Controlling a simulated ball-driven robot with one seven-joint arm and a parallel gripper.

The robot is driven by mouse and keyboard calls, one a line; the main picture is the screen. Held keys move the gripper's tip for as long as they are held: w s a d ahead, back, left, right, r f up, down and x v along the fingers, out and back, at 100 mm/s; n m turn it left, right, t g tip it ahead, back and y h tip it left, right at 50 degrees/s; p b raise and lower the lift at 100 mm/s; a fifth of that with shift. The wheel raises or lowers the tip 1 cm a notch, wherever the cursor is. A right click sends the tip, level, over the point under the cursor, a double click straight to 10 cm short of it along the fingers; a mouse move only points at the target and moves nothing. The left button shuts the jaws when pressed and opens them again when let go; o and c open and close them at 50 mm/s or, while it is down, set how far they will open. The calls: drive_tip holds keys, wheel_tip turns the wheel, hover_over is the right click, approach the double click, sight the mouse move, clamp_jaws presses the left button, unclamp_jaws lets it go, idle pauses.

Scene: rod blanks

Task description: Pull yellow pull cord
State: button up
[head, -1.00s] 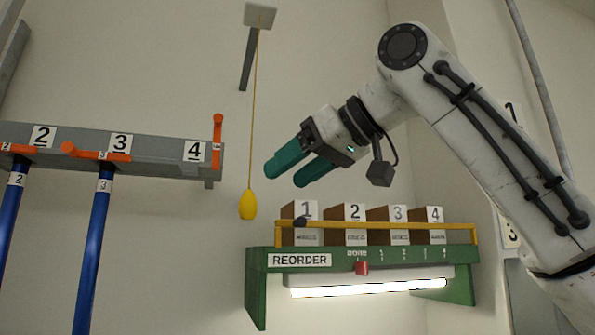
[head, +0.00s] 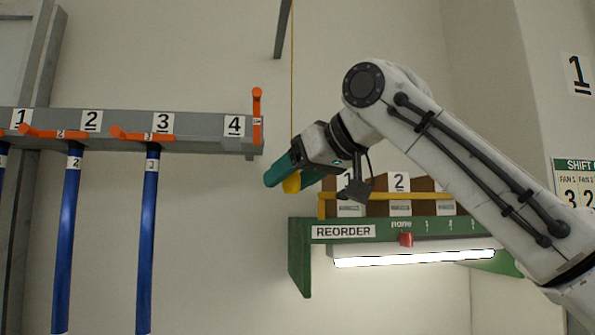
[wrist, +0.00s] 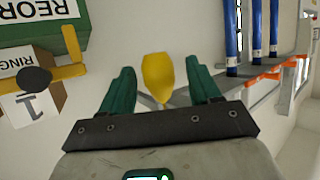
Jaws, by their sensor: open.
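The yellow pull cord hangs as a thin line (head: 292,75) down the wall in the head view, with a yellow pull knob (head: 291,184) at its lower end. My gripper (head: 288,180) is at the knob, its green fingers apart and the knob partly hidden by them. In the wrist view the knob (wrist: 158,77) shows between and slightly beyond the two open green fingertips (wrist: 160,82). A gap shows on either side of it. I cannot tell how deep it sits between the fingers.
A green REORDER shelf (head: 300,262) with numbered boxes (head: 399,187) and a red slider (head: 406,240) is just right of and below my gripper. A grey rack (head: 195,125) with orange hooks and blue rods (head: 148,240) is at left.

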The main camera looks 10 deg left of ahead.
drive_tip(key=c, duration=1)
drive_tip(key=shift+f, duration=0.2)
drive_tip(key=shift+f+b, duration=0.5)
drive_tip(key=shift+f, duration=0.25)
drive_tip(key=o, duration=1.1)
drive_tip(key=b+v, duration=0.2)
drive_tip(key=v, duration=0.9)
drive_tip(key=shift+f+b, duration=0.1)
drive_tip(key=shift+b, duration=0.25)
